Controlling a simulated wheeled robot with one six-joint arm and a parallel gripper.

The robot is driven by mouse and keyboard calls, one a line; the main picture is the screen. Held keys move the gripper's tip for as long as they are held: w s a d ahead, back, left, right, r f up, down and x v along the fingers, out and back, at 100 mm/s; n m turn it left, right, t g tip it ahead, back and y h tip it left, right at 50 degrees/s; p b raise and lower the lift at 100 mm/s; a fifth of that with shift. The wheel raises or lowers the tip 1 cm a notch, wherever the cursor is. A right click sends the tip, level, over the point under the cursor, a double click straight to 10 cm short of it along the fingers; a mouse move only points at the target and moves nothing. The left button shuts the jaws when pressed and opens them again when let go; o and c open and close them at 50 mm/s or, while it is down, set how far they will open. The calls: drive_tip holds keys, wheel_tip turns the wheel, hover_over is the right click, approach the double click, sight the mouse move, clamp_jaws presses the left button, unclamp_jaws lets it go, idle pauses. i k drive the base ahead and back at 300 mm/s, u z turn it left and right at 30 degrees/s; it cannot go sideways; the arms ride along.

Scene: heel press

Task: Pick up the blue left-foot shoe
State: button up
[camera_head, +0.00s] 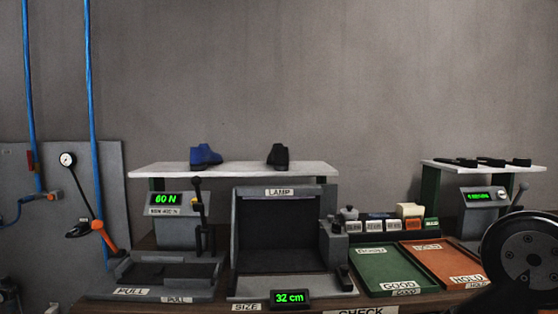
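A blue shoe (205,156) stands on the left part of a white raised shelf (240,170) at the back of the bench. Its toe seems to point right; I cannot tell from here whether it is a left-foot shoe. A black shoe (278,156) stands on the same shelf to its right, clearly apart from it. A dark round part of my arm shows at the lower right edge. My gripper's fingers are not in view.
Below the shelf stand a "60 N" pull device (172,230) and a dark lamp box (280,230). Green (387,262) and orange (440,260) trays lie to the right. A second shelf (480,168) holds flat black pieces. Space above the shelves is clear.

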sight(201, 156)
drive_tip(key=u, duration=0.85)
drive_tip(key=k, duration=1.15)
drive_tip(key=u, duration=1.35)
drive_tip(key=i, duration=2.6)
drive_tip(key=z, duration=0.2)
drive_tip(key=i, duration=2.05)
drive_tip(key=z, duration=0.55)
drive_tip(key=i, duration=1.05)
drive_tip(key=z, duration=1.6)
drive_tip(key=i, duration=1.1)
drive_tip(key=z, duration=0.9)
